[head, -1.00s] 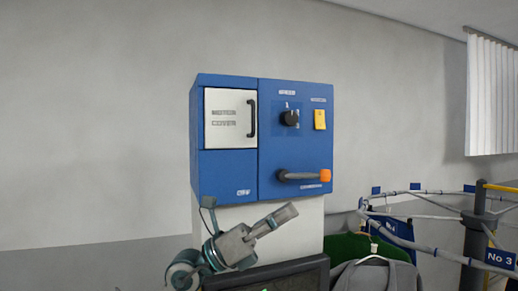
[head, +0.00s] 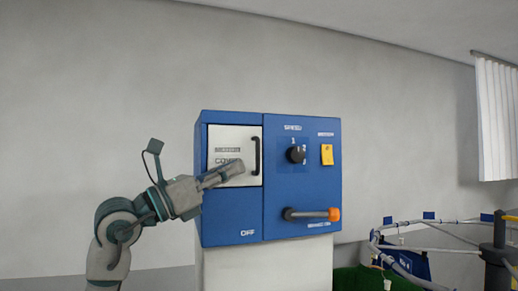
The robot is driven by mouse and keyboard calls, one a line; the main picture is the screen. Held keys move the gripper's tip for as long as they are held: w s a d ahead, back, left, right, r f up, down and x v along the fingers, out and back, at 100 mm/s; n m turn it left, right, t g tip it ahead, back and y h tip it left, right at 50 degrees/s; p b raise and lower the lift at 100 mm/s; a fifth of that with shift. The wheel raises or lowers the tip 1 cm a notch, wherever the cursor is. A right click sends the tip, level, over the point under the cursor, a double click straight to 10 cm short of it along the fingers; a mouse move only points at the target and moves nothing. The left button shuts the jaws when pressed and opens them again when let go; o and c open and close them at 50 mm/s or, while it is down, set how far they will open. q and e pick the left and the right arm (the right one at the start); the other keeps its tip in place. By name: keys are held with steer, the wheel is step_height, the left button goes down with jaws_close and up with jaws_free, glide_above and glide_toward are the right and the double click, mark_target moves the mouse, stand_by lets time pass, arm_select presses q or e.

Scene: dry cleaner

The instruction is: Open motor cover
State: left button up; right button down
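The motor cover (head: 240,140) is a white square door on the upper left of a blue control box, and it looks closed. Its black vertical handle (head: 257,155) is on the door's right side. My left gripper (head: 238,168) is in front of the door, overlapping its lower part and some of the lettering. Its tip is a little left of the handle and appears apart from it. The fingers look close together from this side, but I cannot tell whether they are open or shut. My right gripper is not in view.
The blue box (head: 230,215) also carries a black speed knob (head: 296,155), a yellow switch (head: 327,154) and an orange-tipped lever (head: 333,214). A rail conveyor (head: 440,235) stands at the lower right. Bare wall lies left of the box.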

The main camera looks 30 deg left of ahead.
mark_target(258, 168)
arm_select(q)
steer(key=x, duration=0.2)
steer(key=p+x, duration=0.1)
steer(key=x, duration=0.1)
steer(key=p+x, duration=0.1)
steer(key=x, duration=0.1)
steer(key=shift+w+a+r, duration=0.15)
steer(key=shift+w+a, duration=0.05)
steer(key=shift+w+r, duration=0.1)
steer(key=shift+w, duration=0.3)
steer(key=shift+d, duration=0.15)
steer(key=shift+d, duration=0.15)
jaws_close()
